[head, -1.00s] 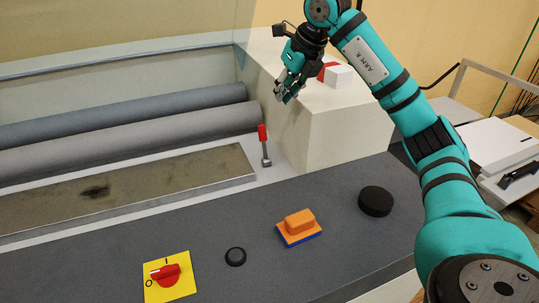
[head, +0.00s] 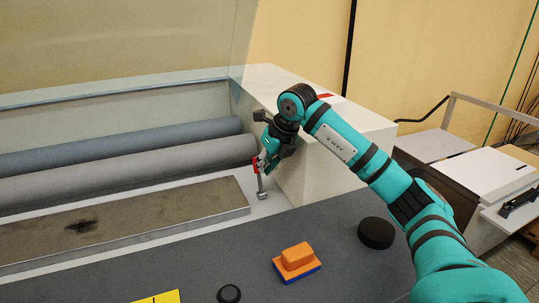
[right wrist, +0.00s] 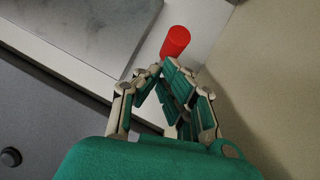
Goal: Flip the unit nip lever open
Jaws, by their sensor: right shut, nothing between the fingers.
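The nip lever has a red handle (head: 255,163) on a thin metal stem (head: 261,184) and stands nearly upright beside the roller ends in the head view. My right gripper (head: 261,163) is at the handle, partly covering it. In the right wrist view the red handle (right wrist: 175,42) lies just beyond the closed fingertips (right wrist: 163,70), with nothing between them. I cannot tell whether the fingers touch the handle. The stem is hidden in the wrist view. My left gripper is not in view.
Two grey rollers (head: 140,170) and a flat metal plate (head: 110,222) lie left of the lever. A pale housing block (head: 325,150) stands close on the right. An orange-and-blue block (head: 297,260) and a black knob (head: 376,233) are on the dark front panel.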

